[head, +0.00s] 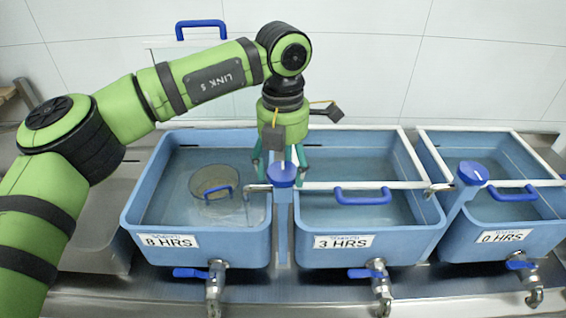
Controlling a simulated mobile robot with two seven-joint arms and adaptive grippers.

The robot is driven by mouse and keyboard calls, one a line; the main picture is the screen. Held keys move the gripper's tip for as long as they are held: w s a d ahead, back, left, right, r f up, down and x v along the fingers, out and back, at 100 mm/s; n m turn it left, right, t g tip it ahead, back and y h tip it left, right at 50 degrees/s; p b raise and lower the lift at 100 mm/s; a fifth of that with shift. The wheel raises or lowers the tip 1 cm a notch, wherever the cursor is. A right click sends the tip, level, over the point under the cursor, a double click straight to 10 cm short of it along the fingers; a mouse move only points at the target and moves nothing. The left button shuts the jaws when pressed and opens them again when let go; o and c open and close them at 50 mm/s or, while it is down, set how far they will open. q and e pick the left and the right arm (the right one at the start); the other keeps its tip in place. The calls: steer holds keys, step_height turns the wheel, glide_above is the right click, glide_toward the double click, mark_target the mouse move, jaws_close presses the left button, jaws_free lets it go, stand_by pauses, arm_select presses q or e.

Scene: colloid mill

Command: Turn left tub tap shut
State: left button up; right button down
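The left tub (139,212), labelled 8 HRS, is blue and holds liquid. A post between the left and middle tubs carries a round blue knob (283,176) with a pale pointer mark; its spout (257,188) points left over the left tub. The left tub also has a metal front outlet (214,288) with a blue lever (190,273) pointing left. My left gripper (281,166) points down at the knob, its teal fingers spread to either side of it. Whether they touch it cannot be told. My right gripper is not in view.
The middle tub (432,226), labelled 3 HRS, and right tub (550,238), labelled 0 HRS, stand alongside. Another blue-knobbed post (471,174) stands between them. A clear round vessel (207,205) with a blue handle sits in the left tub. Blue-levered outlets stick out in front.

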arm_select(q)
steer(key=c, duration=0.4)
